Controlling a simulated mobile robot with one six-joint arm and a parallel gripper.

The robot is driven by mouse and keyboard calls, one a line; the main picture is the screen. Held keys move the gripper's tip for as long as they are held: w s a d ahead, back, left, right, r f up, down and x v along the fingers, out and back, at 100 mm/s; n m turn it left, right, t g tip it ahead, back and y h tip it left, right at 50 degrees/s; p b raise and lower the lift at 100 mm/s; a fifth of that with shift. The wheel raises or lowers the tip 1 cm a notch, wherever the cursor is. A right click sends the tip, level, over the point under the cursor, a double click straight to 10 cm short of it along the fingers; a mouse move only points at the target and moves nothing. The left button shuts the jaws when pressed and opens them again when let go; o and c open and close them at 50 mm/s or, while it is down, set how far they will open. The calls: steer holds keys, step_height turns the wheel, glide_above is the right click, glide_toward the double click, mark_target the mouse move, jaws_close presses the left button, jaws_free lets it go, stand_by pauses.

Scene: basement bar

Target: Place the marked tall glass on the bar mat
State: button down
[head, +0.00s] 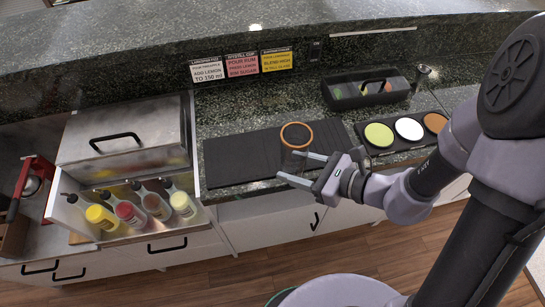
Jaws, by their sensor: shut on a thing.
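The tall glass (296,136) is clear with an orange band at its rim and shows near the right end of the black bar mat (235,158). My gripper (288,166) reaches in from the right, its two fingers pointing left at the glass's lower body. It is shut on the glass, which looks upright. The clear body is hard to make out, and I cannot tell whether its base touches the mat or hangs just above it.
At right lie a tray of coloured discs (408,129) and a dark caddy (366,90). Label cards (242,64) stand behind. The mat's left part is clear.

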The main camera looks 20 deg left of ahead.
glide_above(271, 152)
steer(key=shift+s+d+f, duration=0.25)
steer(key=shift+d+f, duration=0.1)
steer(key=shift+f, duration=0.1)
steer(key=f, duration=0.1)
steer(key=f+b, duration=0.2)
steer(key=f, duration=0.1)
steer(key=shift+w+a, duration=0.3)
steer(key=shift+a, duration=0.05)
steer(key=shift+r, duration=0.25)
steer(key=shift+f, duration=0.15)
steer(key=c, duration=0.6)
jaws_free()
